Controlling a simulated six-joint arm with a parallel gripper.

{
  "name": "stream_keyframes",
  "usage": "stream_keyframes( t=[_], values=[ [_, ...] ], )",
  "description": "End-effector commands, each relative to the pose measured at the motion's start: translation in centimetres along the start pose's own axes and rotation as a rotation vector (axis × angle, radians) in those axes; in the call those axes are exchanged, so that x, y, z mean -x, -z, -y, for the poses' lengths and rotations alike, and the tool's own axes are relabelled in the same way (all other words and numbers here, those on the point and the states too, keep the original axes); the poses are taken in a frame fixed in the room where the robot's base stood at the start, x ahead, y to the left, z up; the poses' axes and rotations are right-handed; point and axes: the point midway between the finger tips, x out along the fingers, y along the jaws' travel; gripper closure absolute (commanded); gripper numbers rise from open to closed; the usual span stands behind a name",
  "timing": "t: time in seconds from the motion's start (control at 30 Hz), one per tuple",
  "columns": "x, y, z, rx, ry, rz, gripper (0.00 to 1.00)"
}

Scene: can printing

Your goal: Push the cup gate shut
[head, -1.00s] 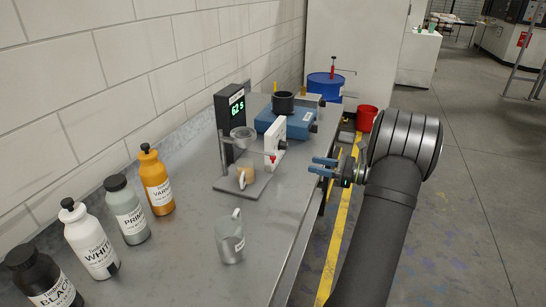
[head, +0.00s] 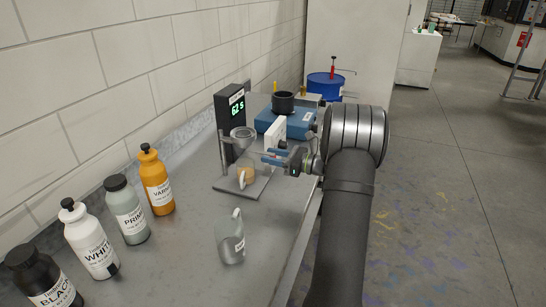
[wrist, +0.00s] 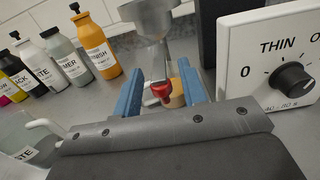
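The metal flow cup (head: 242,133) stands on its stand beside the black display unit; it also shows in the wrist view (wrist: 152,18). Its gate has a red knob (wrist: 162,92), which appears between my fingertips in the wrist view. A tan thing (head: 245,174), perhaps a small container or liquid, is below the cup. My gripper (head: 272,157) is open, with its blue fingers pointing left toward the cup stand; it also shows in the wrist view (wrist: 163,95). There are gaps beside the knob, and contact is not clear.
The black display unit (head: 231,110) reads about 62.5. A white THIN dial panel (wrist: 270,60) stands close to the right of my fingers. Several bottles (head: 131,215) line the left, and a blue device (head: 268,123) is behind.

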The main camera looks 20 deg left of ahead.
Motion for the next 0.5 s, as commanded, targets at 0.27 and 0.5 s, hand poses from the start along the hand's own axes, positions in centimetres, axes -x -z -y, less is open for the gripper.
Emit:
stream_keyframes(
  t=[0.27, 0.5],
  values=[
    [0.03, -0.01, 0.02, 0.000, 0.000, 0.000, 0.81],
    [0.04, -0.02, 0.02, 0.000, 0.000, 0.000, 1.00]
  ],
)
